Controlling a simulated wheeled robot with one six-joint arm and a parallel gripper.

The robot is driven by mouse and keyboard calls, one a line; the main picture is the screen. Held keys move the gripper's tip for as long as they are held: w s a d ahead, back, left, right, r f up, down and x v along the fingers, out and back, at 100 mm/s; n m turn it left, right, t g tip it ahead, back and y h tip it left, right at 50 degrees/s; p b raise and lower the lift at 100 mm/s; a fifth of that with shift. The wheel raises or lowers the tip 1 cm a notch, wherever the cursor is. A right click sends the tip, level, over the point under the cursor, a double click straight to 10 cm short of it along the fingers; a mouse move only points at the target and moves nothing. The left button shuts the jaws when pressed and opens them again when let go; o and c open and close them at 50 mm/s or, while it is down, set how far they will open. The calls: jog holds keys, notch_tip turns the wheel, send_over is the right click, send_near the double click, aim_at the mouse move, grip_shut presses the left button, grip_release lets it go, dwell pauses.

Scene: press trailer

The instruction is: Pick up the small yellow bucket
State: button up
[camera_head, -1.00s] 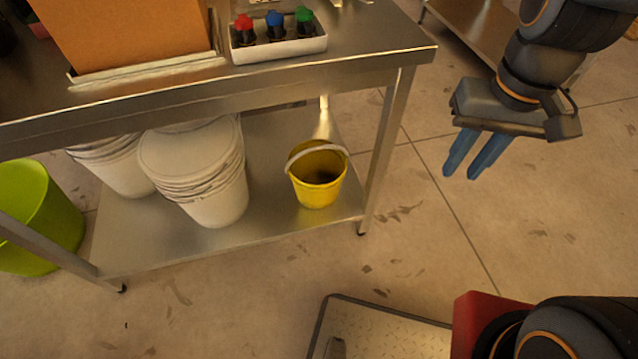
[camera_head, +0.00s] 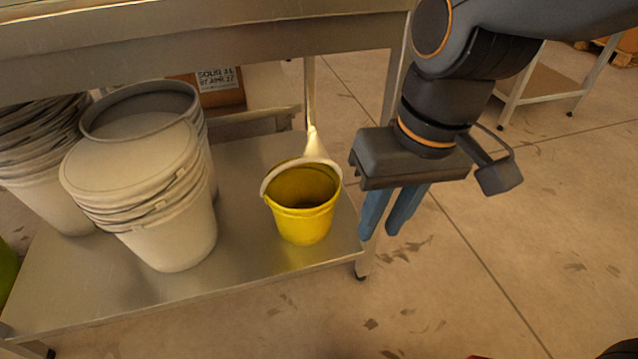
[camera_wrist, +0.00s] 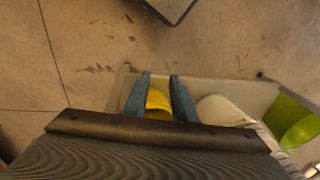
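The small yellow bucket (camera_head: 304,214) stands upright on the lower shelf of the steel table, near its right front corner, with its pale handle over the rim. My gripper (camera_head: 384,232) hangs with blue fingers down, just right of the bucket and next to the table leg. The fingers are apart with nothing between them. In the wrist view part of the bucket (camera_wrist: 157,103) shows in the gap between my fingers (camera_wrist: 160,78), farther off; its lower part is hidden behind the gripper body.
The steel shelf (camera_head: 255,272) also holds stacked white buckets (camera_head: 175,235) to the left. A table leg (camera_head: 388,100) stands behind my gripper, and the tabletop (camera_head: 200,50) overhangs the shelf. The floor at the right (camera_head: 520,240) is clear. A green bucket (camera_wrist: 293,122) shows in the wrist view.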

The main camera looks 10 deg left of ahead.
notch_tip(320, 180, down, 4)
jog(key=a+n+b, duration=0.1)
jog(key=a+b, duration=0.1)
jog(key=b, duration=0.3)
jog(key=n+t+h, duration=0.1)
jog(key=n+h, duration=0.1)
jog(key=n, duration=0.6)
send_near(293, 212)
jog(key=d+f, duration=0.3)
jog(key=d, duration=0.1)
jog(key=a+f+n, duration=0.1)
jog(key=f, duration=0.1)
jog(key=w+a+f, duration=0.1)
jog(key=f, duration=0.1)
jog(key=a+f+n, duration=0.1)
jog(key=a+f, duration=0.1)
jog(key=shift+w+f+n+b, duration=0.2)
jog(key=shift+f+n+b, duration=0.05)
jog(key=shift+n+b, duration=0.1)
jog(key=shift+a+f, duration=0.25)
jog(key=shift+f, duration=0.45)
jog(key=f+b, duration=0.1)
jog(key=f, duration=0.1)
jog(key=f+b, duration=0.1)
jog(key=f, duration=0.1)
jog(key=w+f+b, duration=0.1)
jog(key=f+b, duration=0.1)
jog(key=f, duration=0.1)
jog(key=shift+f, duration=0.1)
jog(key=shift+c, duration=0.3)
